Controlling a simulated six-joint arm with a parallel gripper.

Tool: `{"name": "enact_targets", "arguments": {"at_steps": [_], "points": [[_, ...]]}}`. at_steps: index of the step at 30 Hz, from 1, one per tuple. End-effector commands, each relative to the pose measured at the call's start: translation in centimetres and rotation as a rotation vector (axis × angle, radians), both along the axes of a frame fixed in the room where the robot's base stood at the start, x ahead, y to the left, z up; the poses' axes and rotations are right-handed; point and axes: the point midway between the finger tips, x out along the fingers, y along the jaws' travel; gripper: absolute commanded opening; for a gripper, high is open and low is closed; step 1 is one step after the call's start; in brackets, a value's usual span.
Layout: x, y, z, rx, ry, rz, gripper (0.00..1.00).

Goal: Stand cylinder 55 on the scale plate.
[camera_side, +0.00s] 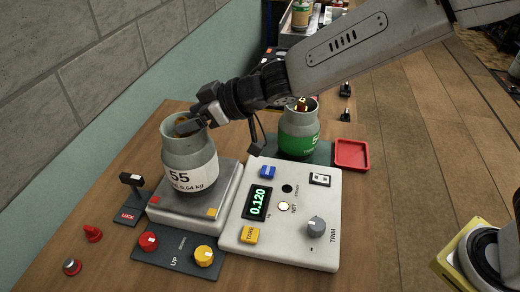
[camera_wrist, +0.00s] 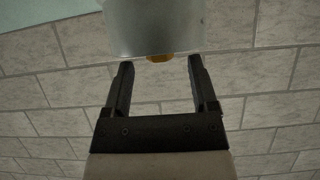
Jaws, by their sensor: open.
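Cylinder 55 (camera_side: 188,165), a grey bottle with a white label, is upright over the left part of the grey scale plate (camera_side: 228,180). Its base appears to touch the plate. My gripper (camera_side: 193,122) is at the cylinder's open collar, reaching in from the right. In the wrist view the jaws (camera_wrist: 158,64) are apart with nothing between them. The grey collar of the cylinder (camera_wrist: 153,25) is just beyond the fingertips, with a brass part under its edge. The scale display (camera_side: 257,202) reads 0.120.
A green-labelled cylinder (camera_side: 299,130) stands behind the scale panel (camera_side: 280,232), under my arm. A red tray (camera_side: 351,154) is right of it. The LOCK lever (camera_side: 131,185) is left of the plate, and a knob panel (camera_side: 178,253) lies in front.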

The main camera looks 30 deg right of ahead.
Motion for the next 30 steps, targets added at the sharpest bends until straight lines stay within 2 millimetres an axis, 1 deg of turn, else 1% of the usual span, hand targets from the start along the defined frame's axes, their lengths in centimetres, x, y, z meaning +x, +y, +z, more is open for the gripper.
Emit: {"name": "enact_targets", "arguments": {"at_steps": [18,24,30], "points": [[-4.5,-4.6,3.5,0.001,-0.003,-0.002,0.75],[-5.5,-5.6,4.3,0.001,-0.002,-0.001,0.75],[-6.0,-6.1,4.7,0.001,-0.001,0.000,0.75]]}}
